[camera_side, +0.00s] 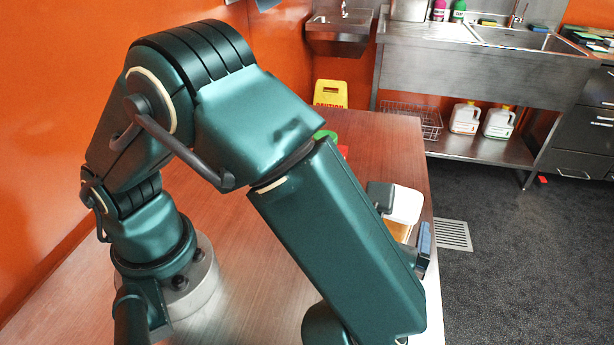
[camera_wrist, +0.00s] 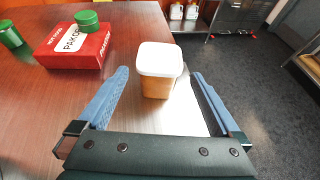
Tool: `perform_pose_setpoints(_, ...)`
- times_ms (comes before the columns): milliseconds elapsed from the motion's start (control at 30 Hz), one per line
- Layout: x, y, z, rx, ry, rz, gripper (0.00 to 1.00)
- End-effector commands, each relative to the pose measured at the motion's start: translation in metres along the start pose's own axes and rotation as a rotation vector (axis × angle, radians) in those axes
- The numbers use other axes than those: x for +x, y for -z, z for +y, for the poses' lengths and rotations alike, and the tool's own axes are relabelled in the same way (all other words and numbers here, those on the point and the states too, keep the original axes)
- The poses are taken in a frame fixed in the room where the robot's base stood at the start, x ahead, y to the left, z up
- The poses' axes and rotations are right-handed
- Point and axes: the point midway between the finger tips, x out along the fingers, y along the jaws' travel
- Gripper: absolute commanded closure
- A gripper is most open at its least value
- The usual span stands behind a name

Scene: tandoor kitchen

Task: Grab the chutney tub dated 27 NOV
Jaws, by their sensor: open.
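A tub (camera_wrist: 158,86) with a white lid and orange-brown contents stands upright on a pale, shiny patch of the table in the wrist view. No date can be read on it from here. My gripper (camera_wrist: 160,75) is open, with one blue finger to the left of the tub and one to the right. Clear gaps show on both sides, so neither finger appears to touch it. In the side view the tub (camera_side: 404,206) is partly hidden behind my arm, near the table's right edge.
A red pakora box (camera_wrist: 75,47) with a green round thing (camera_wrist: 87,19) on top lies to the left. Another green container (camera_wrist: 10,35) stands farther left. The wooden table (camera_side: 385,143) ends just right of the tub, above dark floor (camera_side: 510,240). A yellow caution sign (camera_side: 331,93) stands behind.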

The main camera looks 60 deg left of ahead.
Motion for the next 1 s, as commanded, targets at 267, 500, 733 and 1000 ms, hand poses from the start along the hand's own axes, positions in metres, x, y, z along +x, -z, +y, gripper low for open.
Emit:
perform_pose_setpoints(267, 0.025, 0.015, 0.001, -0.003, -0.005, 0.000, 0.00)
perform_pose_setpoints(500, 0.060, 0.015, 0.001, -0.003, -0.004, 0.001, 0.00)
perform_pose_setpoints(733, 0.076, 0.014, 0.001, -0.003, -0.003, 0.000, 0.00)
perform_pose_setpoints(1000, 0.118, 0.015, 0.001, -0.003, -0.003, 0.001, 0.00)
